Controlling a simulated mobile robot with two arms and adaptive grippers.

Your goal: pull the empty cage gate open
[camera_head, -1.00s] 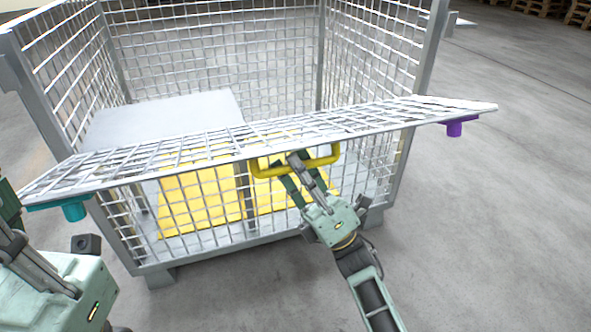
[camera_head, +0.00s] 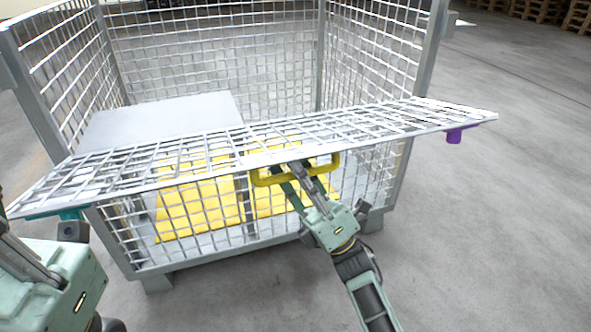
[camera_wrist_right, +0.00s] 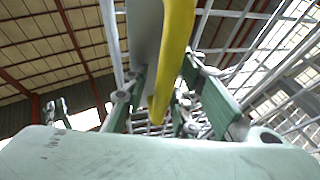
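The mesh cage gate (camera_head: 215,147) is tilted outward, close to flat, across the cage front. Its yellow handle (camera_head: 323,172) sits on the middle of its near edge. My right gripper (camera_head: 295,174) is at the handle, one finger above the bar and one below.
The wire cage (camera_head: 225,45) stands on short feet on a concrete floor. A grey panel (camera_head: 165,115) and yellow sheets (camera_head: 195,205) lie inside. The floor right of the cage (camera_head: 510,210) is clear. Pallets (camera_head: 577,15) are stacked far behind.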

